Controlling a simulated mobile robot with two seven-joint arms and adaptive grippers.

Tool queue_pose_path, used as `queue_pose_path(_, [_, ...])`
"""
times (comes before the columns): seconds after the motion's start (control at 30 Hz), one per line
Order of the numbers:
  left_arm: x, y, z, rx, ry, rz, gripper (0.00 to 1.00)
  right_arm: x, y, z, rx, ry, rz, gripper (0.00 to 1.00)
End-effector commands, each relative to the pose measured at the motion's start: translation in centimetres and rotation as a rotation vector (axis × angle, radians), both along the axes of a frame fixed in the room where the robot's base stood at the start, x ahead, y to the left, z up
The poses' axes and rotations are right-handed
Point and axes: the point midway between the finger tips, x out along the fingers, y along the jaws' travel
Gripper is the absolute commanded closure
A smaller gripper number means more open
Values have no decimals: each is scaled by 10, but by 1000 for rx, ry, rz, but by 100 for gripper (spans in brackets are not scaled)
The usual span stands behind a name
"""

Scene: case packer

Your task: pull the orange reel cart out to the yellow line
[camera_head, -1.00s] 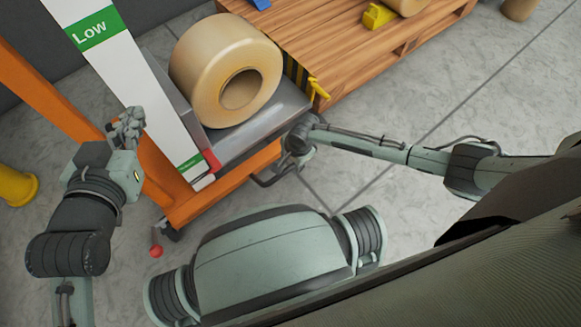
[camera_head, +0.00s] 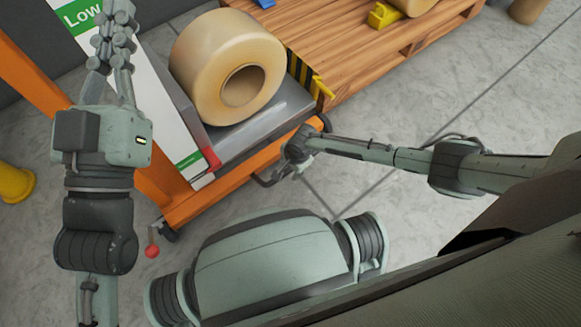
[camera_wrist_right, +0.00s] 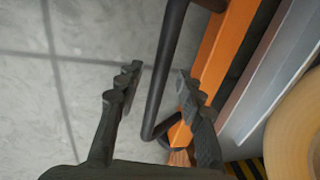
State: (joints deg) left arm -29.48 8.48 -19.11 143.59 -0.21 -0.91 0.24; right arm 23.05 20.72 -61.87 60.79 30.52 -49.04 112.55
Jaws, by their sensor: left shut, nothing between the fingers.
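The orange reel cart (camera_head: 225,190) stands left of centre in the head view, with a tan reel (camera_head: 200,60) on its grey platform. A dark bar (camera_wrist_right: 164,85), which looks like the cart's handle, runs beside the orange frame in the right wrist view. My right gripper (camera_wrist_right: 157,76) is open, with one finger on each side of the bar in that picture; I cannot tell whether they touch it. My left gripper (camera_head: 116,32) is shut and empty, in front of the white panel in the picture. I see no yellow line on the floor.
A wooden pallet (camera_head: 345,55) stands behind the cart, with yellow-black stripes (camera_head: 303,72) at its near edge. A red knob (camera_head: 152,252) sits low by the cart. A yellow post base (camera_head: 14,184) is at far left.

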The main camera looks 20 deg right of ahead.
Motion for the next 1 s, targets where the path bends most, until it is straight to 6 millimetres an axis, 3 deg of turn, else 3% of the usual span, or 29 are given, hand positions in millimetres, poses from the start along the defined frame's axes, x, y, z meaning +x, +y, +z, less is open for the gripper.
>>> queue_pose_path(0.23, [0,0,1,-2,-2,0,100,0,0,0,0,0,0,62])
queue_pose_path(0.53, [0,0,1,-2,-2,0,100,0,0,0,0,0,0,100])
queue_pose_path(1.0, [0,0,1,1,4,-1,100,0,-1,0,0,2,-2,100])
